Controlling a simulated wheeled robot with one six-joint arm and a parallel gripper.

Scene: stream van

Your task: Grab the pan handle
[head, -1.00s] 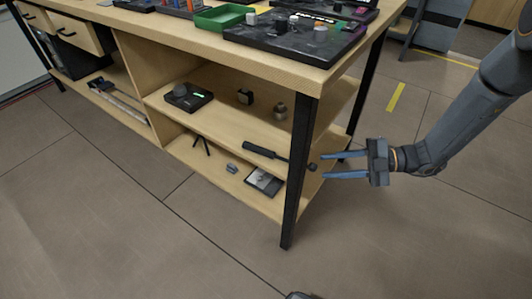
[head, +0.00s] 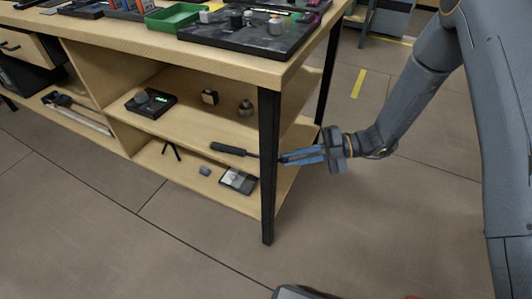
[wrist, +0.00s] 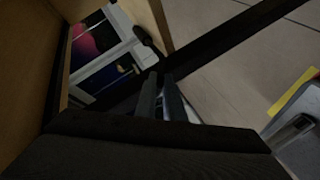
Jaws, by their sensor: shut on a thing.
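The pan handle (head: 232,150) is a black grip with a thin rod. It lies on the middle shelf, and its rod points right past the black table leg. My gripper (head: 283,159) is at the right of that leg, shut on the rod's end, which the fingers hide. In the wrist view my gripper's fingers (wrist: 161,88) are close together, and a dark rounded piece that looks like the handle's grip (wrist: 145,38) shows beyond them.
The black table leg (head: 267,170) stands very close to my fingertips. The middle shelf (head: 190,125) also holds a black device (head: 150,103) and two small objects. A flat grey-and-black item (head: 238,180) lies on the lower shelf. The floor to the right is free.

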